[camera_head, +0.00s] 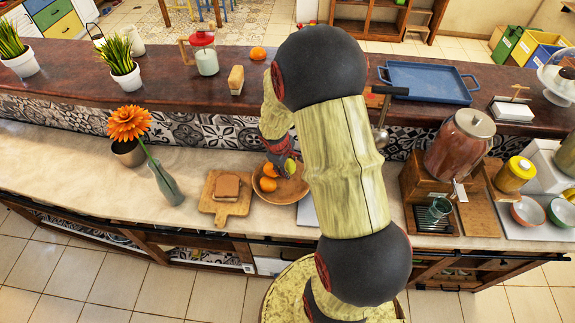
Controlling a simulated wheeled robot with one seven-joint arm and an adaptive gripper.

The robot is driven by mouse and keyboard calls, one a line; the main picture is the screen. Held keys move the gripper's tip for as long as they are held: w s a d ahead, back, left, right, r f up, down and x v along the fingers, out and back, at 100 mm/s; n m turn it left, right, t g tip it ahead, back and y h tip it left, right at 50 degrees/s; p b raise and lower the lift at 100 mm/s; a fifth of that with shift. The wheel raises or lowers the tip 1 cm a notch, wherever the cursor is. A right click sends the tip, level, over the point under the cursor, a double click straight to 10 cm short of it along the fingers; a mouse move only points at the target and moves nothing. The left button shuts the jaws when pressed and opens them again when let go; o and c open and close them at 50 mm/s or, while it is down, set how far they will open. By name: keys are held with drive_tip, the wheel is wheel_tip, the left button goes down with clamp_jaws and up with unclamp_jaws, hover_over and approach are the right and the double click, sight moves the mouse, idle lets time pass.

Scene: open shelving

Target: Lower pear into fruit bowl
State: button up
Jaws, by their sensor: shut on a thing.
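The fruit bowl (294,194) is a shallow brown wooden bowl on the pale counter, partly hidden behind my arm. Oranges (267,184) lie in its left side. My gripper (287,163) points down over the bowl, just right of the oranges. It is shut on the pear (290,167), of which only a small yellow-green part shows between the fingers. I cannot tell whether the pear touches the bowl.
Left of the bowl are a cutting board (213,204) with bread and a vase (167,186) with an orange flower. A drink dispenser (459,145) stands right. The raised ledge (165,72) behind holds a blue tray (428,83) and jars.

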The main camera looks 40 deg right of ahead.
drive_tip(key=shift+f+b, duration=3.45)
drive_tip(key=shift+f, duration=0.35)
drive_tip(key=shift+f+b, duration=2.2)
drive_tip(key=shift+f, duration=0.25)
drive_tip(key=o, duration=1.2)
drive_tip(key=shift+o, duration=0.5)
drive_tip(key=v, duration=1.2)
